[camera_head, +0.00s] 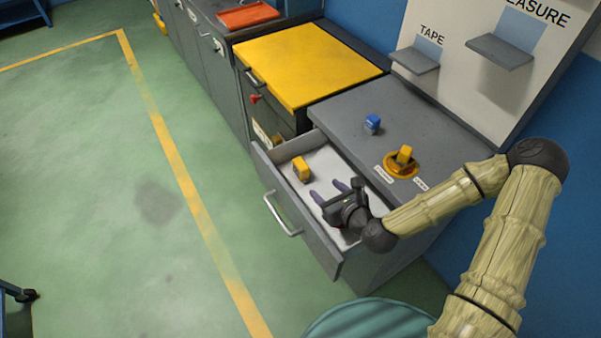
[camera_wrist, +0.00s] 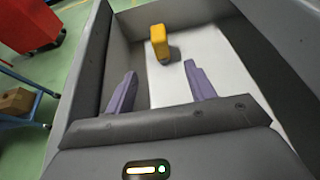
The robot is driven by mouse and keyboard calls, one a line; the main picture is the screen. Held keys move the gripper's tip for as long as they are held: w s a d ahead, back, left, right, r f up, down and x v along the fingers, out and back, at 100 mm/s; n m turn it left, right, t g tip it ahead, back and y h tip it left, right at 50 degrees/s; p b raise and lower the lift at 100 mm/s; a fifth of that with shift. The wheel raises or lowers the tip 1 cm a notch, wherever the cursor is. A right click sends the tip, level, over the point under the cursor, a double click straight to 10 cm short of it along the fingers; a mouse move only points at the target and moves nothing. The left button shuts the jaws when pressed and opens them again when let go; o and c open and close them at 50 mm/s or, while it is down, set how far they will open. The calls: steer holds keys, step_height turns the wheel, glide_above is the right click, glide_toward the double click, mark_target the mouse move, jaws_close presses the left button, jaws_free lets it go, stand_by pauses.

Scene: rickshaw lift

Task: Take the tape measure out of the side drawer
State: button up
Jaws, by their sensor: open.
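The side drawer (camera_head: 334,262) is pulled open from the grey cabinet. A yellow tape measure (camera_head: 301,169) rests on its pale floor, toward the far left end. It also shows in the wrist view (camera_wrist: 159,44), near the drawer's far end wall. My gripper (camera_head: 330,191) is inside or just above the drawer opening, its two purple fingers pointing toward the tape measure. In the wrist view my gripper (camera_wrist: 157,80) is open and empty, with the fingers apart. The tape measure is beyond the fingertips, with a gap between. I cannot tell the exact height of my fingers.
A blue block (camera_head: 372,124) and a yellow dial-like knob (camera_head: 402,163) sit on the grey cabinet top. A yellow-topped cabinet (camera_head: 305,65) stands beside it. Labelled wall shelves (camera_head: 416,60) are behind. A teal round object (camera_head: 370,320) is at the bottom. Green floor lies clear to the left.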

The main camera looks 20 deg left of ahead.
mark_target(305, 173)
steer(key=shift+w+f+b, duration=0.35)
steer(key=shift+b, duration=0.9)
steer(key=a+b, duration=0.1)
steer(key=b, duration=0.3)
steer(key=shift+s+a+f, duration=0.1)
steer(key=shift+f, duration=0.1)
steer(key=shift+a+b, duration=0.2)
steer(key=shift+b, duration=0.15)
steer(key=x, duration=0.9)
steer(key=shift+w+a, duration=0.1)
steer(key=shift+w, duration=0.25)
steer(key=shift+w+a+f, duration=0.1)
steer(key=shift+w, duration=0.1)
steer(key=x, duration=0.4)
steer(key=shift+w+a+f, duration=0.2)
steer(key=shift+a, duration=0.05)
steer(key=shift+w+d, duration=0.1)
steer(key=shift+d, duration=0.1)
